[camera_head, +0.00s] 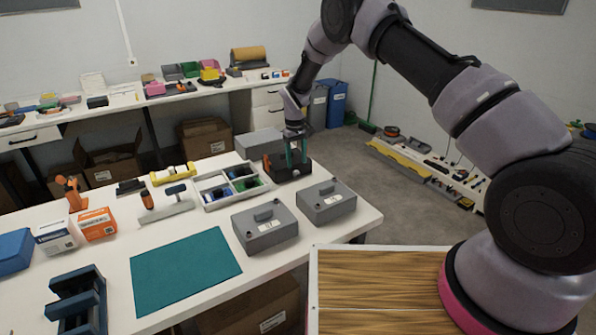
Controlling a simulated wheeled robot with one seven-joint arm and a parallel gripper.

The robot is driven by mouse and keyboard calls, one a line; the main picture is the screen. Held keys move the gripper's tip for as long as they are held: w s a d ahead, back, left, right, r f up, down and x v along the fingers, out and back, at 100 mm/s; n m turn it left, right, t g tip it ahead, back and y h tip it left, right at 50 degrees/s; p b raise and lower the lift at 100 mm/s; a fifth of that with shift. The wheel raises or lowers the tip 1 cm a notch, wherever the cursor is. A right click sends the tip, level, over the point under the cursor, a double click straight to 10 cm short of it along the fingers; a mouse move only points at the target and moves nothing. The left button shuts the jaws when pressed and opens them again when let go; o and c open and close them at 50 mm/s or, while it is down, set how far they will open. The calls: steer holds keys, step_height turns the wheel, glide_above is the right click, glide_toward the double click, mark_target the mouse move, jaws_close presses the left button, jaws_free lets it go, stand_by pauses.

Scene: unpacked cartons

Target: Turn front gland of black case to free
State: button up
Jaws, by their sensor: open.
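The black case (293,174) is a low dark box near the back right edge of the white table. My gripper (297,160) points down right over it, with teal fingers close to its top. The gripper is open. The case's front gland is too small and too dark to make out, and I cannot tell whether the fingers touch the case or stand around anything on it.
Two grey cases (265,233) (326,205) stand just in front of the black case. A grey box (260,142) is behind it. A tray with compartments (208,199) is to its left. The teal mat (185,268) is bare.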

mark_target(297, 172)
step_height(297, 172, down, 5)
steer(key=shift+f, duration=0.1)
stand_by(0.3)
jaws_close()
